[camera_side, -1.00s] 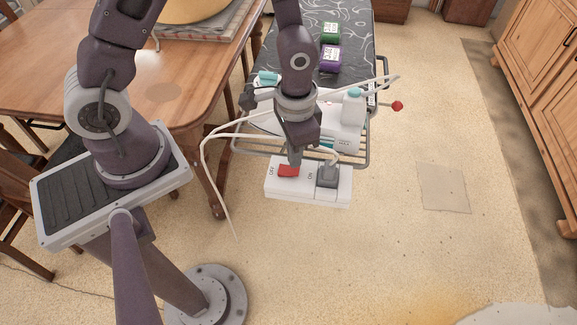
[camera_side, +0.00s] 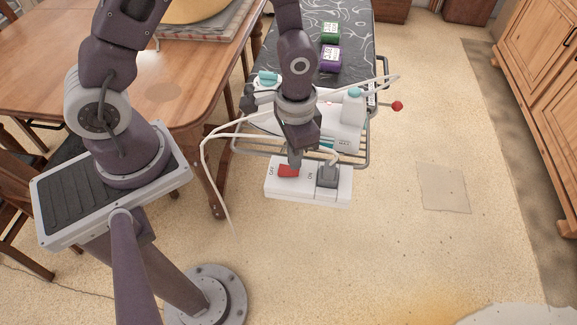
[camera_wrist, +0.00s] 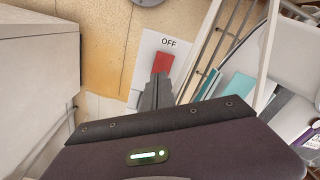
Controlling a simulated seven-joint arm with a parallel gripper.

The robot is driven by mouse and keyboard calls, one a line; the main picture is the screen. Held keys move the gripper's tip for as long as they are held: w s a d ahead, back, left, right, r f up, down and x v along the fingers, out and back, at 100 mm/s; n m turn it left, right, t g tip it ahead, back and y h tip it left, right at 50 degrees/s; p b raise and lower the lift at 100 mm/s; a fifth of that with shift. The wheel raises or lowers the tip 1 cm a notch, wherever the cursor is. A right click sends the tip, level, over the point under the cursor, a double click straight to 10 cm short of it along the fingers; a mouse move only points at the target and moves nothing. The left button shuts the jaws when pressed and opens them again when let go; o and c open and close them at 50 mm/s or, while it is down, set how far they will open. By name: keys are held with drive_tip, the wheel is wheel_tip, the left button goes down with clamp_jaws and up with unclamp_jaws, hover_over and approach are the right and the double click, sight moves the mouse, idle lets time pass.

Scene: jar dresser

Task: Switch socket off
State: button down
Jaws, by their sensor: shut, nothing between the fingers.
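The white socket (camera_side: 300,190) sits at the near end of the ironing board, with a grey plug (camera_side: 327,173) in its right part. Its red switch (camera_side: 288,171) lies between the OFF mark on the left and the ON mark on the right. In the wrist view the red switch (camera_wrist: 163,63) shows just below the OFF label. My gripper (camera_side: 295,163) is shut and empty, its tips at the switch. In the wrist view the fingertips (camera_wrist: 160,77) overlap the switch's lower end. I cannot tell if they touch it, nor which way the switch is tilted.
A white iron (camera_side: 345,125) stands on the board (camera_side: 350,50) behind the socket, with a white cable looping left. Green (camera_side: 330,32) and purple (camera_side: 329,59) boxes lie farther back. A wooden table (camera_side: 130,80) stands left; the floor at right is clear.

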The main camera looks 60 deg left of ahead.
drive_tip(key=shift+f, duration=0.8)
drive_tip(key=shift+r, duration=3.55)
drive_tip(key=s+a+r+n+t, duration=0.1)
drive_tip(key=s+a+r+t, duration=0.1)
drive_tip(key=r, duration=0.5)
drive_tip(key=s+a+r+n+t, duration=0.1)
drive_tip(key=a+r, duration=0.1)
drive_tip(key=r, duration=0.5)
drive_tip(key=s+a+r+n+t, duration=0.1)
drive_tip(key=s+r+t, duration=0.1)
drive_tip(key=s+r, duration=0.4)
drive_tip(key=s, duration=0.3)
drive_tip(key=shift+s+a+r+t, duration=0.15)
drive_tip(key=shift+a+r+t, duration=0.15)
drive_tip(key=shift+a+r, duration=0.05)
